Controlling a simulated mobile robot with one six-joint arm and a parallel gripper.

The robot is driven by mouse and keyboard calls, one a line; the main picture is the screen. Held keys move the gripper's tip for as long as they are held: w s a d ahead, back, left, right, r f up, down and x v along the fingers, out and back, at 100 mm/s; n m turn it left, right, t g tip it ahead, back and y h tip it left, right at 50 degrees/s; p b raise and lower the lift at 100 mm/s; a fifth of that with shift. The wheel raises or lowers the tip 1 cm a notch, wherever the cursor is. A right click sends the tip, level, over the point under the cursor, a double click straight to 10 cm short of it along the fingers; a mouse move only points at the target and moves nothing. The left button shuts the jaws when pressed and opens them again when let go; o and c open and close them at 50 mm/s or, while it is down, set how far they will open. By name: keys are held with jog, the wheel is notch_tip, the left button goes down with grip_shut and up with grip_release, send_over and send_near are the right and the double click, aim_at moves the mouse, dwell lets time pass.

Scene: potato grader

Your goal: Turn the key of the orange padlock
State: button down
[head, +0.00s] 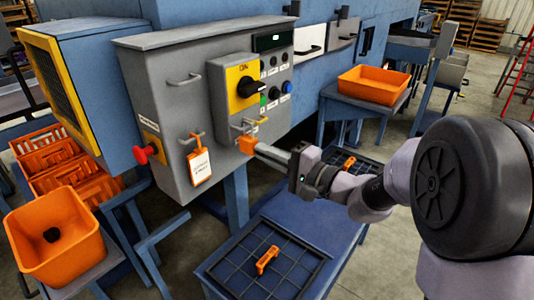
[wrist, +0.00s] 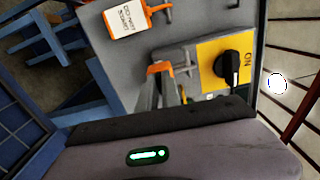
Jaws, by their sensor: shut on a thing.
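The orange padlock (head: 247,145) is at the lower front of the grey control box, below a yellow plate with a black rotary switch (head: 247,87). In the wrist view the padlock (wrist: 159,67) shows at the ends of the fingers. My gripper (head: 261,150) reaches in from the right, its fingertips against the padlock's near side. In the wrist view my gripper (wrist: 166,80) has its fingers close together on something small at the padlock. The key is hidden there; how far it is turned cannot be told.
An orange-framed tag (head: 199,166) hangs from a handle left of the padlock, beside a red knob (head: 143,153). Below, a blue table (head: 330,225) bears a grid mat with a loose orange piece (head: 267,260). Orange bins (head: 60,235) stand at left.

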jog(key=shift+n, duration=0.4)
jog(key=c, duration=1.5)
grip_release()
jog(key=shift+c, duration=0.2)
jog(key=p+v, duration=0.2)
jog(key=v, duration=1.5)
jog(key=shift+s+p, duration=0.2)
jog(key=shift+p, duration=0.1)
jog(key=shift+d, duration=0.15)
